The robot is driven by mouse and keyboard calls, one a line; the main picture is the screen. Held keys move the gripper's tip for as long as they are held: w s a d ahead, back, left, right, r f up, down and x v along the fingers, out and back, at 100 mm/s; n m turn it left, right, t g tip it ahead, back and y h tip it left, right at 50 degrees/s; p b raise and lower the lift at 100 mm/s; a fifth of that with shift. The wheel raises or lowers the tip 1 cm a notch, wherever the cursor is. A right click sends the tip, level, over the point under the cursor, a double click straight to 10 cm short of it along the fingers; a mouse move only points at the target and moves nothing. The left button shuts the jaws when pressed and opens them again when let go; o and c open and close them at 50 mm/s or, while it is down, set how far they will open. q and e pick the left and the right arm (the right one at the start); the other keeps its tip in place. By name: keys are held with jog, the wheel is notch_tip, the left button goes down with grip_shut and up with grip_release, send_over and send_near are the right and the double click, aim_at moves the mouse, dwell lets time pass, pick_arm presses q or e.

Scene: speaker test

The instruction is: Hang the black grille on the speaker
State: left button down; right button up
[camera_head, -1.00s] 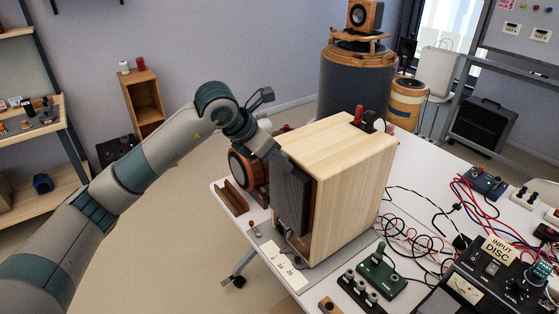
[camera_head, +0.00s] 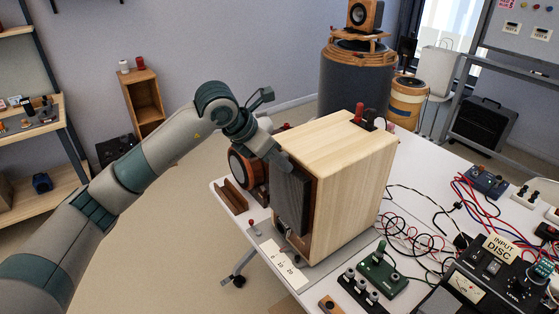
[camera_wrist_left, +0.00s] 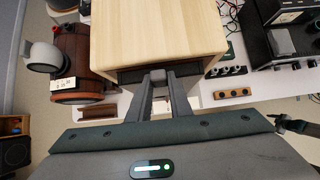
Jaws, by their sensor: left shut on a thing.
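The speaker (camera_head: 345,190) is a pale wooden box standing on the white table, its front facing left. The black grille (camera_head: 289,203) is upright just in front of that face, roughly parallel to it; I cannot tell whether it touches. In the left wrist view, the speaker's pale top (camera_wrist_left: 155,35) is above and the grille's dark top edge (camera_wrist_left: 132,77) shows below it. My left gripper (camera_head: 283,163) is shut on the grille's top edge; its fingers also show in the left wrist view (camera_wrist_left: 158,82).
A round wooden-rimmed unit (camera_head: 245,168) stands close behind the grille. A wooden rail (camera_head: 230,198) lies at the table's left edge. A white scale card (camera_head: 284,265), a green board (camera_head: 381,277) and a meter box (camera_head: 490,285) sit in front, with loose cables to the right.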

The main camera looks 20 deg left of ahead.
pick_arm(q)
jog(key=shift+f+b, duration=0.25)
jog(key=shift+b, duration=0.1)
pick_arm(e)
jog(key=shift+f, duration=0.35)
pick_arm(q)
jog(key=c, duration=1.5)
grip_release()
jog(key=shift+c, duration=0.2)
pick_arm(e)
jog(key=shift+a, duration=0.1)
pick_arm(q)
jog(key=b+v, duration=0.4)
jog(key=v, duration=1.3)
jog(key=shift+r+b, duration=0.2)
jog(key=shift+b, duration=0.2)
pick_arm(e)
jog(key=w+a+f+t, duration=0.2)
jog(key=w+a, duration=0.1)
jog(key=w, duration=0.6)
jog(key=shift+w+a+t+y, duration=0.3)
jog(key=shift+t+y, duration=0.1)
pick_arm(q)
jog(key=shift+s, duration=0.15)
